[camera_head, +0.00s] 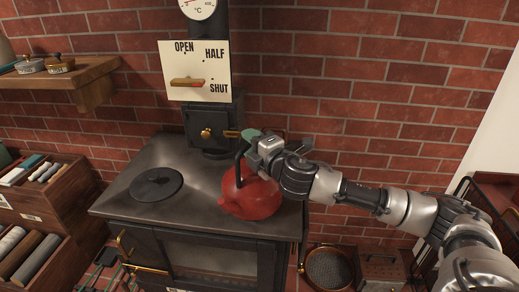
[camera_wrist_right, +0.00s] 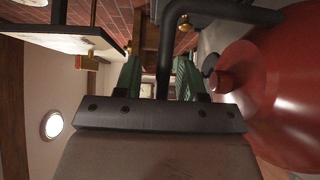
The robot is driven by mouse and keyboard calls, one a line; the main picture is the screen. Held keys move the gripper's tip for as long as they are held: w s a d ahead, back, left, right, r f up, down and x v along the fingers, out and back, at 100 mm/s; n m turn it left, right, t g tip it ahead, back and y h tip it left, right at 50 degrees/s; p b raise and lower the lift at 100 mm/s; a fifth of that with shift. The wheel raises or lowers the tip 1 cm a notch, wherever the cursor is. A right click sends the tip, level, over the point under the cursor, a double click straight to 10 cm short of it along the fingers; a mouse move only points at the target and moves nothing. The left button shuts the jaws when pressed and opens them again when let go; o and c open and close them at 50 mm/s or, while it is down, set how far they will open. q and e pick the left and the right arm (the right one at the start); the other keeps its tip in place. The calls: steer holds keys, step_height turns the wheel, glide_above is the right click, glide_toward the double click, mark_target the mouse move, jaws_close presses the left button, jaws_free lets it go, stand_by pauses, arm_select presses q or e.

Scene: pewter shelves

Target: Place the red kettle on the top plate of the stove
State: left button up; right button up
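The red kettle (camera_head: 255,198) appears to stand on the right part of the dark stove top (camera_head: 150,213), its spout toward the front left. A round dark plate (camera_head: 156,184) lies on the left part of the stove top, apart from the kettle. My right gripper (camera_head: 262,135) is over the kettle at its black handle (camera_head: 240,166). In the right wrist view, the handle (camera_wrist_right: 166,52) runs between the green fingers (camera_wrist_right: 159,78), with gaps on both sides. The red kettle body (camera_wrist_right: 285,95) fills the right side there. My left gripper is not in view.
The flue (camera_head: 210,128) rises behind the stove, with an OPEN/HALF/SHUT sign (camera_head: 196,62) and a gauge (camera_head: 198,8). A wooden shelf (camera_head: 88,80) and crates (camera_head: 55,200) are at the left. A round pan (camera_head: 328,268) is on the floor at the right.

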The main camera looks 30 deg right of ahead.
steer(key=s+d+b, duration=0.1)
steer(key=s+b, duration=0.4)
steer(key=s, duration=0.7)
steer(key=shift+d, duration=0.3)
